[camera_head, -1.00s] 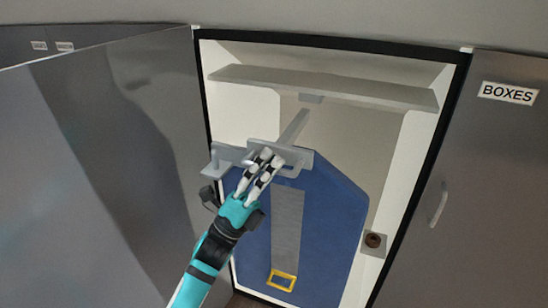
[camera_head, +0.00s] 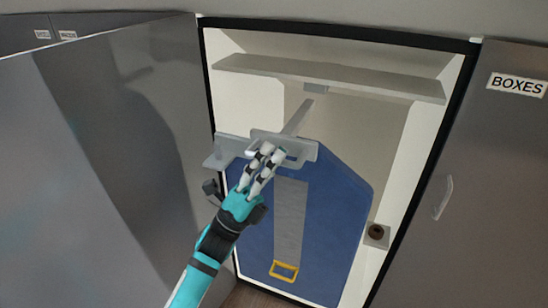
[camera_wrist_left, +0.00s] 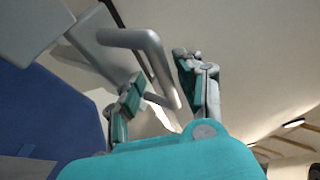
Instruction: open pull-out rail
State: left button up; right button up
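The pull-out rail (camera_head: 298,118) is a grey bar running forward from under the shelf of an open wardrobe. Its front end carries a grey plate with a handle (camera_head: 305,151). My left gripper (camera_head: 265,158) is at this handle, pointing up at it. In the left wrist view, the two fingers (camera_wrist_left: 160,88) stand apart, with the handle's bent bar (camera_wrist_left: 148,50) between them. A gap shows beside the right finger; whether the left finger touches is unclear. A blue garment bag (camera_head: 335,210) hangs below the rail. My right gripper is in neither view.
A large grey door (camera_head: 125,140) stands open at left, close to my left arm. A shelf (camera_head: 330,78) crosses above the rail. A closed door labelled BOXES (camera_head: 495,180) is at right. A small fitting (camera_head: 376,234) sits on the wardrobe's right side.

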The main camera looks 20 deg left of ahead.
pick_arm(q)
jog(key=v, duration=1.2)
jog(key=shift+w, duration=0.1)
jog(key=w+a+f+n+g+y+p, duration=0.1)
jog(key=w+f+n+y, duration=0.2)
jog(key=f+n+y, duration=0.75)
jog(key=w+a+f+n+g+y, duration=0.15)
jog(key=f+n+y, duration=0.35)
jog(key=f, duration=1)
jog(key=s+f+n+g, duration=0.3)
jog(key=f+n+g, duration=0.15)
jog(key=f, duration=0.75)
jog(key=s+d+f+n+g+y+p, duration=0.15)
jog(key=s+f+n+g, duration=0.5)
jog(key=s+f, duration=1.2)
jog(key=s+f+n+g, duration=0.1)
jog(key=s+f+g, duration=0.2)
jog(key=s, duration=0.7)
jog(key=s+f+n+g, duration=0.1)
jog(key=s+f+g, duration=0.3)
jog(key=s, duration=0.5)
jog(key=shift+s+f+n+y+p, duration=0.3)
jog(key=shift+s+f+n+p, duration=0.05)
jog(key=shift+f, duration=0.05)
